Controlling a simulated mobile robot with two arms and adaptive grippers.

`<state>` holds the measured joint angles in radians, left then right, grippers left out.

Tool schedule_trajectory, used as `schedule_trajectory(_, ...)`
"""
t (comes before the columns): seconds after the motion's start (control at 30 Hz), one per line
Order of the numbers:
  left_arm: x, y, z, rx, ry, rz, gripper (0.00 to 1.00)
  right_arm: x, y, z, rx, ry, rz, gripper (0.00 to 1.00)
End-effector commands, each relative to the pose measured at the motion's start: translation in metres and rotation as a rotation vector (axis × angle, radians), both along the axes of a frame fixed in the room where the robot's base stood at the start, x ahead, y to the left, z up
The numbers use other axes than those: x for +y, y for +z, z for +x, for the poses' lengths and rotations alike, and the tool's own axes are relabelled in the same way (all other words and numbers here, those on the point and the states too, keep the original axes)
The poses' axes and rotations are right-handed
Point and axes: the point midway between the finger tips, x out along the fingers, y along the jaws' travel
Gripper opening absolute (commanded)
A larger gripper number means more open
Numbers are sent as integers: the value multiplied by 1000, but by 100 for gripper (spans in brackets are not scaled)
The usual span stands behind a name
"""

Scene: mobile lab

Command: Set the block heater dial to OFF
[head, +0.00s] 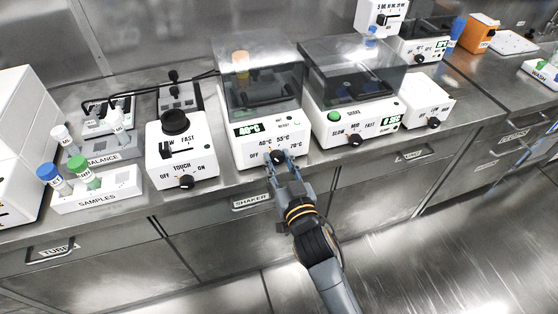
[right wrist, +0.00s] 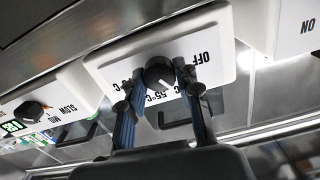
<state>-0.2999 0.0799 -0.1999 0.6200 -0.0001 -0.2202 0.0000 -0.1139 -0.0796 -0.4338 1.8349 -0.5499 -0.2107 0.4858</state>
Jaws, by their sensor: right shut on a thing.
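The block heater (head: 270,117) is a white box with a smoky clear lid on the bench. Its green display shows 40°C. Its black round dial (head: 277,156) is low on the front, with OFF, 40°C, 55°C and 70°C printed around it. My right gripper (head: 279,163) is shut on the dial. In the right wrist view, seen upside down, the fingers (right wrist: 158,84) lie on both sides of the dial (right wrist: 159,72). A light pointer mark shows on the dial's lower right, between OFF and 55°C; a finger covers part of the labels. My left gripper is out of view.
A touch mixer (head: 183,160) stands left of the heater and a shaker (head: 350,128) with its own knob close on the right. A samples rack (head: 97,190) is at the far left. Drawers lie below the bench edge.

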Motion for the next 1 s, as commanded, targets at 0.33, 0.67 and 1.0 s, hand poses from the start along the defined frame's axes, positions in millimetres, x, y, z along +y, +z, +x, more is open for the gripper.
schedule_trajectory(0.33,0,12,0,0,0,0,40,1,2,0,-73,0,-225,2)
schedule_trajectory(0.67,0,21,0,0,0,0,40,1,1,0,-169,-1,-520,2)
schedule_trajectory(1.0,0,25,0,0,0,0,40,1,0,0,-246,0,-760,2)
